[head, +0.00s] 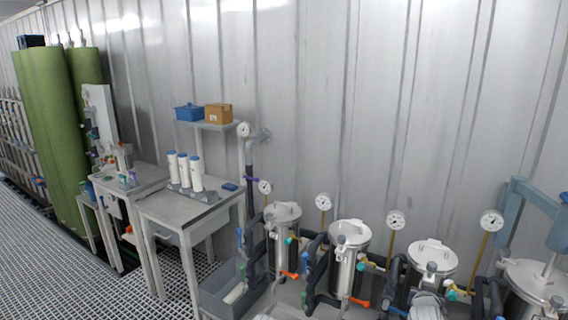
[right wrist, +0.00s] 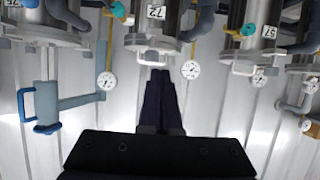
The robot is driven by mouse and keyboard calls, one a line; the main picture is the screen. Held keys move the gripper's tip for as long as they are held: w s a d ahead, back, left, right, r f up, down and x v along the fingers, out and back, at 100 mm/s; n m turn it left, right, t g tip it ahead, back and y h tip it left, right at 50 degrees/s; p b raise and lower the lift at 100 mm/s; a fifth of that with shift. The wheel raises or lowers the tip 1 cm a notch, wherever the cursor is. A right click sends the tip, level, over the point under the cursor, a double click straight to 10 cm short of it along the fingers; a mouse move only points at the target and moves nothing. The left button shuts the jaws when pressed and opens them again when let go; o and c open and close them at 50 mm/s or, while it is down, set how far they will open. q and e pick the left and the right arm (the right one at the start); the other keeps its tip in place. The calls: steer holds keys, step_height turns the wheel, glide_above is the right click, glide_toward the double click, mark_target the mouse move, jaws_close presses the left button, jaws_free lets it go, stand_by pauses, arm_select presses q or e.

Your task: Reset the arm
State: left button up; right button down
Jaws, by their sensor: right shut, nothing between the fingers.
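My right gripper (right wrist: 158,75) shows in the right wrist view as two dark fingers side by side, shut with nothing between them. The picture there is upside down. The fingertips overlap the lower edge of a steel vessel (right wrist: 150,42) labelled 72 in the picture; I cannot tell how far apart they are, and no grip on it shows. Neither gripper can be made out in the head view, and my left gripper is in no view.
A row of steel vessels (head: 348,240) with gauges (head: 396,220), pipes and orange-handled valves fills the lower right. A blue lifting arm (head: 530,198) stands at the right. A steel table (head: 180,207) holds white cartridges (head: 184,170). Grating floor (head: 60,285) is clear at left.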

steer(key=s+a+f+n+g+y, duration=0.25)
steer(key=a+f, duration=0.25)
steer(key=a, duration=0.5)
steer(key=s+a+f+n+g+y, duration=0.25)
steer(key=a+f, duration=0.25)
steer(key=a, duration=0.5)
steer(key=s+a+f+n+g, duration=0.3)
steer(key=s+a+g, duration=0.4)
steer(key=s+a, duration=0.6)
steer(key=shift+s+a+n, duration=0.3)
steer(key=shift+s+n, duration=0.4)
steer(key=shift+s, duration=0.1)
steer(key=c, duration=1.6)
jaws_free()
steer(key=shift+f, duration=0.15)
